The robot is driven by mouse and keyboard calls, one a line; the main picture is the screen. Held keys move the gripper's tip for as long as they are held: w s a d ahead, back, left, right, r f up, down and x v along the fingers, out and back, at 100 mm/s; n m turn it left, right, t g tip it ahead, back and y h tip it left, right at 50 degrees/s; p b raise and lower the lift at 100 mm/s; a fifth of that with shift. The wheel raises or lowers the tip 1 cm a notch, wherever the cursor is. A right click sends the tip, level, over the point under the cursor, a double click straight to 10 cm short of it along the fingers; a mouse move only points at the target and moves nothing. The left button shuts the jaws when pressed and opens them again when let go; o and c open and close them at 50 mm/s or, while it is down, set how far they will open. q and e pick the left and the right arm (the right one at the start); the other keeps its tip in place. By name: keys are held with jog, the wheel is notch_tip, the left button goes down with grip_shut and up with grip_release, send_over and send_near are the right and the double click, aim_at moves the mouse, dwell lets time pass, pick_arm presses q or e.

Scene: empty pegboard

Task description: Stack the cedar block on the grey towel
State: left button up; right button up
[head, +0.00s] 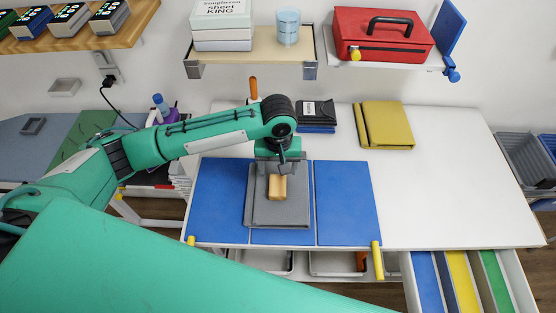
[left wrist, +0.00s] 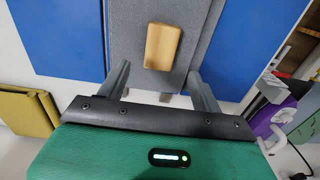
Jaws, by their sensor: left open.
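The cedar block (head: 277,187) is a small light-brown block lying on the folded grey towel (head: 280,214), near the towel's far part. The towel lies on the blue mat (head: 345,200) on the table. In the left wrist view the block (left wrist: 163,47) rests on the grey towel (left wrist: 205,22). My left gripper (head: 278,168) is just above and behind the block. Its two fingers (left wrist: 160,80) are spread wide in the left wrist view, with the block beyond them and touching neither. My right gripper is not in view.
A folded yellow cloth (head: 385,125) and a dark box (head: 316,113) lie at the back of the white table (head: 450,180). The table's right side is clear.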

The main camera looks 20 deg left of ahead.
pick_arm(q)
notch_tip(320, 180, up, 5)
jog(key=shift+b, duration=0.5)
